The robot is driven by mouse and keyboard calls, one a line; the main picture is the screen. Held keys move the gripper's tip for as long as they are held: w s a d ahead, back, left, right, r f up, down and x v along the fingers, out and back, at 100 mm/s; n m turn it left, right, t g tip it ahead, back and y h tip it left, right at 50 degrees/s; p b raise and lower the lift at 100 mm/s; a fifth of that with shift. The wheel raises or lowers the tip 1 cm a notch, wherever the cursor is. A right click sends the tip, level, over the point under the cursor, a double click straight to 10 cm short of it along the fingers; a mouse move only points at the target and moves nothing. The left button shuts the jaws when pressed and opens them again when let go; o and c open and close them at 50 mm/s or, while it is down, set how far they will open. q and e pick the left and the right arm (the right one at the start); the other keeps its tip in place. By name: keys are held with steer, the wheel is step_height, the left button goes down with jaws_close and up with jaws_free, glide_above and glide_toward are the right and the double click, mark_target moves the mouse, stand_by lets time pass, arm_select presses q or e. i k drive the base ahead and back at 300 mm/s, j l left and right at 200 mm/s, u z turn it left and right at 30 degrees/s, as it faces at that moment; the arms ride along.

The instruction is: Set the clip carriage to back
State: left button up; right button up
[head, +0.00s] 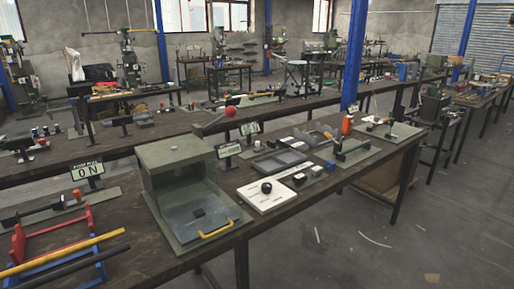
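I cannot tell for sure which part is the clip carriage; none is marked by that name. A green press housing (172,154) stands on the near bench, with a grey plate (190,204) on its floor and a yellow handle (215,228) at its front. A lever with a red ball (230,111) shows above it. Right of it is a white panel (262,202) with a black knob (266,187). Farther right, a green base plate (361,156) carries dark fixtures beside an upright orange handle (347,123). Neither of my grippers is in view.
At lower left is a red and blue rack (88,221) with yellow and black bars. A sign reading "ON" (88,171) stands behind it. A grey divided tray (278,161) lies behind the white panel. A blue post (355,55) rises behind the bench. Floor (400,240) at right is open.

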mark_target(262, 148)
steer(key=i+l, duration=0.15)
steer(key=l, duration=0.25)
steer(key=i+l, duration=0.2)
steer(key=l, duration=0.2)
steer(key=i+l, duration=0.15)
steer(key=l, duration=0.25)
steer(key=i+l, duration=0.15)
steer(key=l, duration=0.25)
